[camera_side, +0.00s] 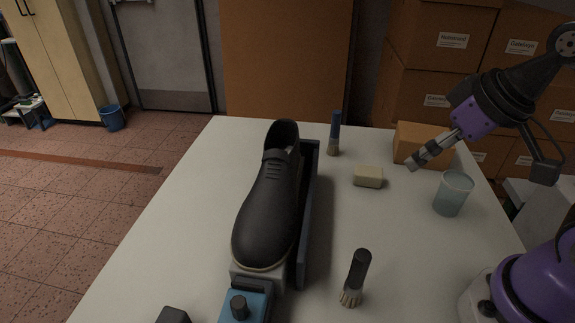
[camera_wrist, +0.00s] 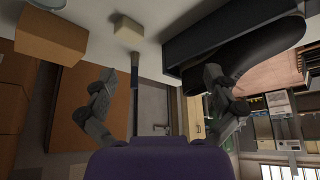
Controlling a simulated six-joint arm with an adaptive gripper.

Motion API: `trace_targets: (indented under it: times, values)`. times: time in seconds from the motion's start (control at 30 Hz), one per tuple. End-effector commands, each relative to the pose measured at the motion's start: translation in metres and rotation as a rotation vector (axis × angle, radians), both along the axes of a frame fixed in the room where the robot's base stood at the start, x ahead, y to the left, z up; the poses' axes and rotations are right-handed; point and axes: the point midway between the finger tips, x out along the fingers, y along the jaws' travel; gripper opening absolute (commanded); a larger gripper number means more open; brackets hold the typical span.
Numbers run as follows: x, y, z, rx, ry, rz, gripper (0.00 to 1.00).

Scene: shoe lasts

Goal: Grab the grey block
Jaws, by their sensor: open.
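A dark grey block (camera_side: 173,315) lies at the bottom edge of the side view, left of the blue clamp base, partly cut off by the frame. I cannot make it out in the wrist view. A pale beige block (camera_side: 368,176) lies on the table right of the shoe; it also shows at the top of the wrist view (camera_wrist: 128,28). My gripper (camera_side: 416,161) is open and empty above the table's right side, far from the dark grey block. Its two spread fingers show in the wrist view (camera_wrist: 158,78).
A black shoe (camera_side: 269,205) sits on a stand beside a dark long tray (camera_side: 308,215). A blue-handled brush (camera_side: 335,133), a dark-handled brush (camera_side: 355,278), a translucent cup (camera_side: 452,194) and a cardboard box (camera_side: 421,145) stand on the white table (camera_side: 180,215). The table's left side is clear.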

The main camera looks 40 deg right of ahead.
Motion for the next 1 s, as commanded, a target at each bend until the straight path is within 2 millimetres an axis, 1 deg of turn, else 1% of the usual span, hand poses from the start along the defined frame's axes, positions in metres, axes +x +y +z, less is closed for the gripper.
trace_targets:
  times: [0.07,0.17,0.27,0.3,0.37,0.4,0.47,0.5,0.57,0.6,0.7,0.8,0.9,1.0]
  values:
    - [0.006,0.006,0.002,0.001,0.005,0.023,1.00]
    - [0.025,0.027,0.009,0.005,0.020,0.095,1.00]
    - [0.054,0.071,0.013,0.006,0.040,0.207,1.00]
    - [0.065,0.095,0.013,0.006,0.048,0.258,1.00]
    - [0.079,0.134,0.009,0.003,0.059,0.334,1.00]
    - [0.084,0.162,0.005,0.000,0.066,0.383,1.00]
    - [0.088,0.205,-0.005,-0.006,0.075,0.454,1.00]
    - [0.086,0.232,-0.013,-0.010,0.081,0.500,1.00]
    - [0.080,0.271,-0.026,-0.017,0.087,0.560,1.00]
    - [0.074,0.293,-0.035,-0.020,0.089,0.594,1.00]
    - [0.057,0.335,-0.053,-0.030,0.094,0.662,1.00]
    - [0.046,0.358,-0.065,-0.034,0.094,0.698,1.00]
    - [0.043,0.367,-0.076,-0.038,0.095,0.711,1.00]
    - [0.048,0.371,-0.092,-0.039,0.097,0.712,1.00]
